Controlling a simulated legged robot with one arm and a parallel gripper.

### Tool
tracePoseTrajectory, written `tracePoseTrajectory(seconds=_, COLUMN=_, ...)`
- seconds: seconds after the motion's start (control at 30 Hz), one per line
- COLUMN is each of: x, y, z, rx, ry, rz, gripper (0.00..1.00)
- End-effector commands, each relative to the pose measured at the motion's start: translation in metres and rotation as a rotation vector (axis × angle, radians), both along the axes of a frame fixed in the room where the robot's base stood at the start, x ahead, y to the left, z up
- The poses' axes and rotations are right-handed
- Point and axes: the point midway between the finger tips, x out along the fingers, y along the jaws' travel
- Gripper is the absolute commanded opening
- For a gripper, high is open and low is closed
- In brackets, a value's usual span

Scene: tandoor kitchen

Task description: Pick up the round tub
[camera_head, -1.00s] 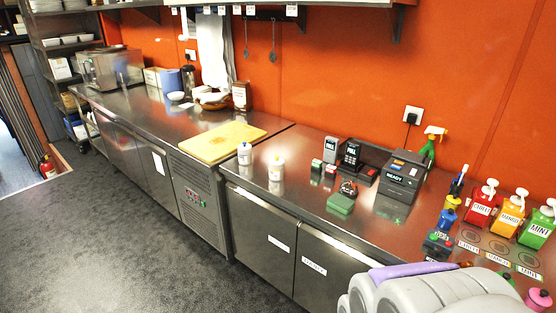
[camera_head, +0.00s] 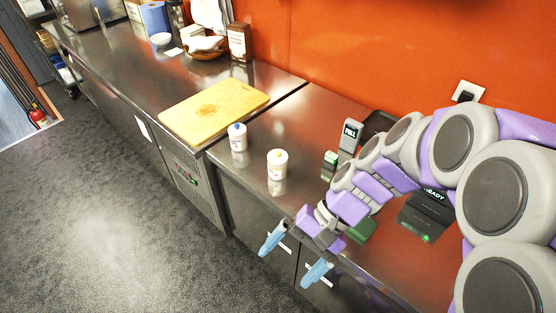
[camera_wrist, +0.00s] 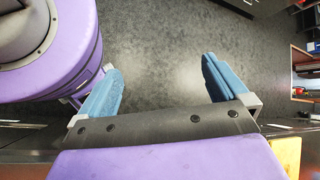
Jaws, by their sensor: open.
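Two small white round tubs stand upright on the steel counter in the head view. One has a blue mark on top (camera_head: 238,138); the other, nearer one has a yellowish mark on top (camera_head: 277,164). The frames do not settle which is the task's tub. My gripper (camera_head: 290,268) hangs past the counter's front edge, below and in front of both tubs in the picture, touching neither. Its blue fingers are spread and empty. In the wrist view my gripper (camera_wrist: 162,72) shows only floor between the fingers, and no tub is visible.
A yellow cutting board (camera_head: 213,110) lies behind the tubs. A card reader marked PULL (camera_head: 350,135), a small green-topped item (camera_head: 331,159) and a dark READY machine (camera_head: 428,214) are right of them. My arm hides much of the right counter.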

Motion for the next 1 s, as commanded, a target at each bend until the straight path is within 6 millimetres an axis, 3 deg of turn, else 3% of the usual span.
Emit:
tracePoseTrajectory(seconds=0.2, x=0.055, y=0.033, z=0.014, rx=0.197, ry=0.17, rz=-0.174, gripper=1.0)
tracePoseTrajectory(seconds=0.5, x=0.144, y=0.05, z=0.014, rx=0.437, ry=0.375, rz=-0.465, gripper=1.0)
tracePoseTrajectory(seconds=0.77, x=0.225, y=0.033, z=-0.014, rx=0.608, ry=0.535, rz=-0.762, gripper=1.0)
tracePoseTrajectory(seconds=1.0, x=0.287, y=-0.01, z=-0.067, rx=0.727, ry=0.65, rz=-1.066, gripper=1.0)
